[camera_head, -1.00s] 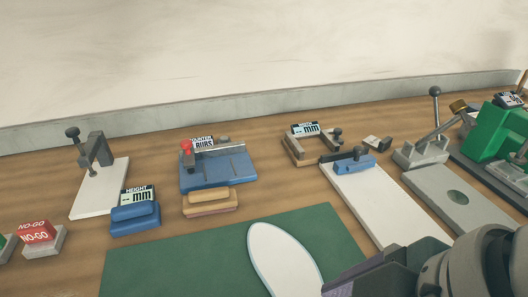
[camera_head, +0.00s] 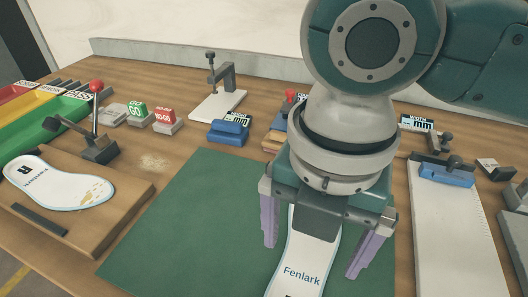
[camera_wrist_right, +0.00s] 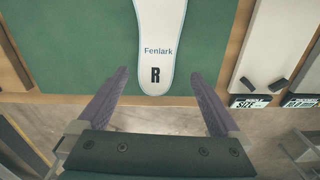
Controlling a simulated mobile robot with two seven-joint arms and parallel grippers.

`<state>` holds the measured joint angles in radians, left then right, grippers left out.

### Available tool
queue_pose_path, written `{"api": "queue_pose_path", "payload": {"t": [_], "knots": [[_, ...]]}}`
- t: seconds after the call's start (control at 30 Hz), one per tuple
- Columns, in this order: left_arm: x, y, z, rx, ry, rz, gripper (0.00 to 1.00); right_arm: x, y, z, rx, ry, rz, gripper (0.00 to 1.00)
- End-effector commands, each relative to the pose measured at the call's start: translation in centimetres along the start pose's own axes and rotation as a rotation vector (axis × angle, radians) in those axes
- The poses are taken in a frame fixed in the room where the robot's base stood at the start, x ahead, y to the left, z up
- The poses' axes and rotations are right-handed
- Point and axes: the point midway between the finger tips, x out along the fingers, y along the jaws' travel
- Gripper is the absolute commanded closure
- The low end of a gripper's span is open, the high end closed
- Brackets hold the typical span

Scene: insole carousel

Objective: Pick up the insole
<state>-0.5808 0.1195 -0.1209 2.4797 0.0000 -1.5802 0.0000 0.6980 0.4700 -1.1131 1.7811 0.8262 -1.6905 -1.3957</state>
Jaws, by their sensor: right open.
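A white insole with a pale blue edge, marked "Fenlark" (camera_head: 301,277), lies on the green mat (camera_head: 190,215). Its far part is hidden behind my right gripper in the head view. In the right wrist view the insole (camera_wrist_right: 160,28) shows its "R" end between the fingers. My right gripper (camera_head: 311,258) is open and empty above the insole, with one purple finger on each side of it. The fingertips also show in the right wrist view (camera_wrist_right: 165,73). A second insole (camera_head: 62,183) lies on a wooden board at the left. My left gripper is not in view.
Red, yellow and green trays (camera_head: 45,118) and a red-knobbed lever clamp (camera_head: 95,130) stand at the left. GO and NO-GO blocks (camera_head: 165,118), a blue height block (camera_head: 228,132) and gauges line the back. A white gauge board (camera_head: 450,235) lies right of the mat.

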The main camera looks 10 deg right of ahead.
Motion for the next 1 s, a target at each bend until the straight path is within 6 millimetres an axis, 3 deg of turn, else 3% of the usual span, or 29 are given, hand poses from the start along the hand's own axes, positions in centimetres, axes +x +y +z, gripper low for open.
{"api": "queue_pose_path", "payload": {"t": [0.5, 0.83, 1.0], "knots": [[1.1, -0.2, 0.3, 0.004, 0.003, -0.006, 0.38, 7.0, 0.3, -0.1, 0.003, 0.001, 0.000, 0.00], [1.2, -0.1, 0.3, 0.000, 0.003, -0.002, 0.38, 7.7, 0.4, 0.0, 0.001, -0.001, 0.003, 0.00], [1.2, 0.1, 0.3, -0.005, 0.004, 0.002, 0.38, 7.7, 0.4, 0.0, 0.002, -0.001, 0.003, 0.19]]}}
